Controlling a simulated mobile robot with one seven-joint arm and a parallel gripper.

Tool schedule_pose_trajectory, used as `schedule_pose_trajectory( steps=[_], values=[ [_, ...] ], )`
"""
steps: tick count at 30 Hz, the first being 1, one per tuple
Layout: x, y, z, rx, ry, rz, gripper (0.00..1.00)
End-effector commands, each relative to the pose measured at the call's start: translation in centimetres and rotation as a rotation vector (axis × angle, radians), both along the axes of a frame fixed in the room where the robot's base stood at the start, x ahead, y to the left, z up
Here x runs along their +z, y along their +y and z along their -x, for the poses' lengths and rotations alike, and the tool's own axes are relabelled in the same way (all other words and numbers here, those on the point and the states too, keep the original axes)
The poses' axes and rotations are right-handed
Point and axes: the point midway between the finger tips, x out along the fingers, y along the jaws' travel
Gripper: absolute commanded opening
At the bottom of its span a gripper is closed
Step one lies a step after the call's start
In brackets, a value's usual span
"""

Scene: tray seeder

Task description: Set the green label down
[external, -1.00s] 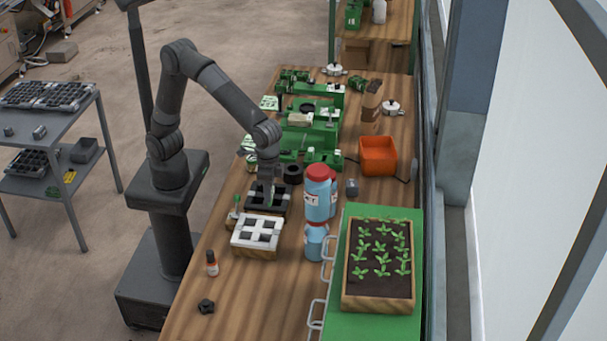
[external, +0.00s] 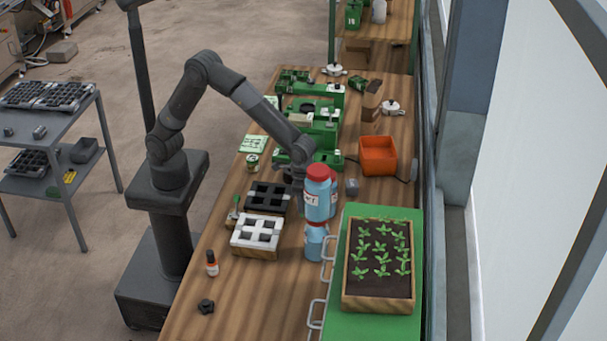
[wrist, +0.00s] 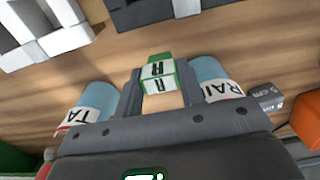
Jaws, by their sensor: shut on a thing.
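The green label (wrist: 157,73) is a small green block with white faces marked R. In the wrist view it sits between the two fingertips of my gripper (wrist: 160,88), which is shut on it. Wooden tabletop shows beyond it, and I cannot tell how high it is held. In the external view the gripper's end and the label are hidden behind the blue red-capped bottle (external: 318,192).
Blue bottles flank my gripper in the wrist view, left (wrist: 90,108) and right (wrist: 214,80). A black tray (external: 285,193) and white tray (external: 240,239) stand to the left. An orange bin (external: 378,155) and small grey block (external: 352,187) are to the right.

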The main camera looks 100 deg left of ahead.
Motion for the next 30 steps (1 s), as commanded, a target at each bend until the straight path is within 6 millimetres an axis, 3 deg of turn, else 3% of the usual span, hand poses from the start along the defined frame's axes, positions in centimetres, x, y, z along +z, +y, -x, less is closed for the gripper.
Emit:
schedule_pose_trajectory(
  steps=[6, 17, 18, 25, 30],
  values=[
    [-3.0, 0.0, 0.1, 0.000, 0.002, -0.001, 0.14],
    [-3.4, 0.0, 0.1, 0.000, 0.002, -0.001, 0.14],
    [-3.3, 0.0, 0.1, 0.000, 0.001, -0.001, 0.39],
    [-3.3, 0.0, 0.1, 0.000, 0.001, -0.001, 0.57],
    [-3.3, 0.0, 0.1, 0.000, 0.001, -0.001, 0.57]
  ],
)
